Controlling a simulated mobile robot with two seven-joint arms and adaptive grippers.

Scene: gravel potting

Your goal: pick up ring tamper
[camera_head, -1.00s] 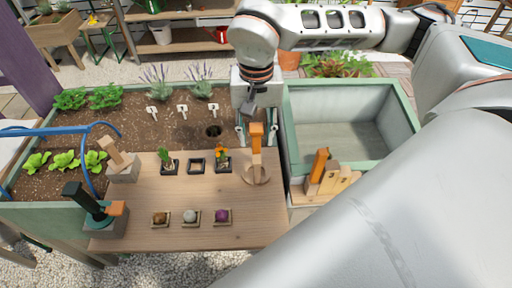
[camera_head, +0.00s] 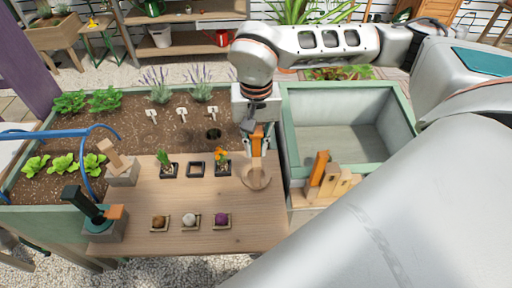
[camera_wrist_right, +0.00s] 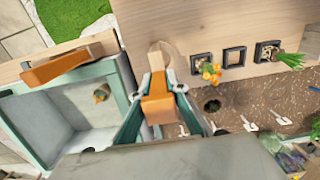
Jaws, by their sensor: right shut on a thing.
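The ring tamper (camera_head: 257,157) has an orange handle, a pale wooden stem and a round wooden base. It stands upright near the right edge of the wooden work board, and its base appears to rest on the board. My right gripper (camera_head: 257,131) comes down from above and is shut around the orange handle. In the right wrist view, the orange handle (camera_wrist_right: 158,106) lies between the two fingers of the right gripper (camera_wrist_right: 157,88), with the wooden stem beyond. My left gripper is not in view.
Small square pots with plants (camera_head: 168,169) stand left of the tamper. Small trays (camera_head: 190,219) lie nearer the front of the wooden board (camera_head: 180,242). A green-rimmed basin (camera_head: 340,125) and an orange-handled wooden tool (camera_head: 318,168) are to the right. Planted soil lies behind.

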